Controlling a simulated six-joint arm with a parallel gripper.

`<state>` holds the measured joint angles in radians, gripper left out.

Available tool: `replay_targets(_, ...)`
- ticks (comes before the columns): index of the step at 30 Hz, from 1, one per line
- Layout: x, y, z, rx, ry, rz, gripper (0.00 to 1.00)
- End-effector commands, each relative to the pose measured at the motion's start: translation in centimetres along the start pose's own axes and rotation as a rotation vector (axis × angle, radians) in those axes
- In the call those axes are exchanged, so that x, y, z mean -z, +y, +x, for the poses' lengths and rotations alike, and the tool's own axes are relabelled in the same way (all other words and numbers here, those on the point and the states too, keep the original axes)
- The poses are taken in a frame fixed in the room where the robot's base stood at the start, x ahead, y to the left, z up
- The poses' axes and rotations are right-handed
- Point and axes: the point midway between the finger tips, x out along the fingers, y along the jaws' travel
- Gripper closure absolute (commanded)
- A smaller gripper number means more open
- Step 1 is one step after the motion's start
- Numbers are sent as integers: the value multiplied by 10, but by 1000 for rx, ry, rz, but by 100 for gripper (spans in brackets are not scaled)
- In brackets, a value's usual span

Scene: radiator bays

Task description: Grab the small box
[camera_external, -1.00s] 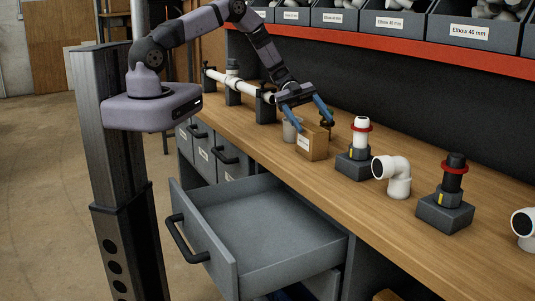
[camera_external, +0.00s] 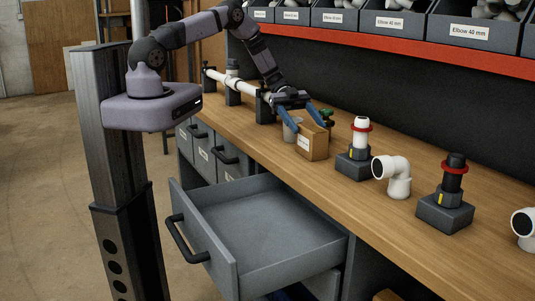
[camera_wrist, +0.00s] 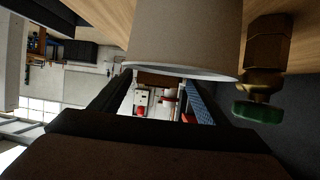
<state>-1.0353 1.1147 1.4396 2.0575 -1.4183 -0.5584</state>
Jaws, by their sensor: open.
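The small box (camera_external: 312,142) is brown cardboard with a white label. It stands upright on the workbench in the external view. My gripper (camera_external: 310,127) is open just above and behind it, with blue fingers slanting down toward the box's upper edges. I cannot tell whether the fingers touch it. In the wrist view my gripper (camera_wrist: 164,84) has its two fingers apart. That view is upside down, and I cannot clearly make out the box there.
A grey cup (camera_external: 290,129) and a green-handled brass valve (camera_external: 327,116) stand close to the box; the cup (camera_wrist: 186,35) and valve (camera_wrist: 260,85) also show large in the wrist view. A black-based fitting (camera_external: 352,166) stands to the right. An open drawer (camera_external: 262,225) juts out below.

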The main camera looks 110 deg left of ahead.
Motion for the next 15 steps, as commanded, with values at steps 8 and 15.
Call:
replay_targets(8,2,4,24,-3,1,-3,31)
replay_targets(15,-1,4,47,-1,0,-1,31)
